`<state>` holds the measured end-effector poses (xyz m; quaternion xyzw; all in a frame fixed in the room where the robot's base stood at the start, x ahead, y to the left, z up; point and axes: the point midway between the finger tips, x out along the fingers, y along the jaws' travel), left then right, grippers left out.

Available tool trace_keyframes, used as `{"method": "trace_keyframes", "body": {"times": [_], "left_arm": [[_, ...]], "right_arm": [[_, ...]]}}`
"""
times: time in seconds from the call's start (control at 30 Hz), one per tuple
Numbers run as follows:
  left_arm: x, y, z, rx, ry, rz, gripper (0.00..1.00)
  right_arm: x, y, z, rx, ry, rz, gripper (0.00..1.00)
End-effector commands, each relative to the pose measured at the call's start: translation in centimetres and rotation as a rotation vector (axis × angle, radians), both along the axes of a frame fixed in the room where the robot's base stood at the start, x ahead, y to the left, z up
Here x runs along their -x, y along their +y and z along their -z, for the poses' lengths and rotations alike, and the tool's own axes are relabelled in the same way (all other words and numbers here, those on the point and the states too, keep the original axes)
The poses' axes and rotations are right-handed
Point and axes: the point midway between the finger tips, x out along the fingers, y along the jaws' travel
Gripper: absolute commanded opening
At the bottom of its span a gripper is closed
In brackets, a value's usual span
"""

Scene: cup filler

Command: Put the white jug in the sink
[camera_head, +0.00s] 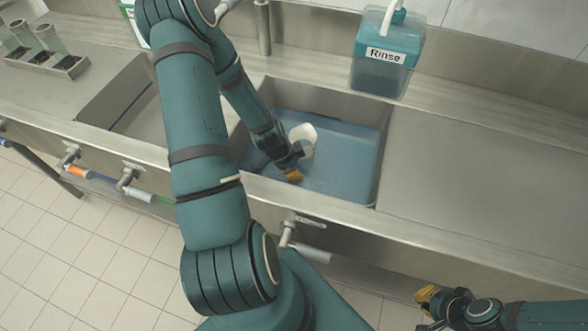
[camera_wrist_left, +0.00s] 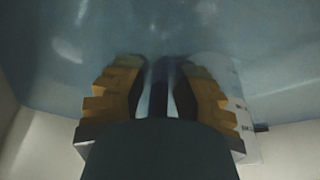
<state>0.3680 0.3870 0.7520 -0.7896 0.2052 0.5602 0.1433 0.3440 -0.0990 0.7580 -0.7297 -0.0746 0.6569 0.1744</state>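The white jug (camera_head: 303,137) is in the right-hand sink basin (camera_head: 350,166), at the bluish water. My left gripper (camera_head: 293,164) reaches down into this basin at the jug's near side and partly hides it. In the left wrist view, the two yellow fingers of my left gripper (camera_wrist_left: 160,88) stand apart with a gap between them. The white jug (camera_wrist_left: 246,125), with small markings, shows just outside the right finger, not between the fingers. Whether they touch is unclear. My right gripper (camera_head: 428,297) is at the lower right, outside the counter, its opening unclear.
A teal container labelled Rinse (camera_head: 386,65) stands behind the basin. Another basin (camera_head: 125,95) lies to the left, partly behind my left arm. A rack with several small cups (camera_head: 45,60) is at the far left. The right counter (camera_head: 480,165) is clear.

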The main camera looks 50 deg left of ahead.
Motion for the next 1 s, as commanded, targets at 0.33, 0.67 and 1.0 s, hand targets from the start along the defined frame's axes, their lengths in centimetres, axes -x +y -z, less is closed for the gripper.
{"method": "trace_keyframes", "body": {"times": [0.33, 0.67, 1.0], "left_arm": [[0.0, 0.0, -0.1, 0.000, 0.000, 0.000, 0.34], [1.2, 0.9, -4.5, -0.004, -0.002, -0.003, 0.34], [3.1, 1.8, -10.3, -0.001, -0.001, -0.003, 0.34]], "right_arm": [[0.0, 0.0, -0.1, 0.000, -0.001, 0.000, 0.00], [-0.2, 0.0, -1.2, 0.002, -0.006, 0.004, 0.00], [-0.7, -0.1, -2.5, 0.003, -0.015, 0.012, 0.00]]}}
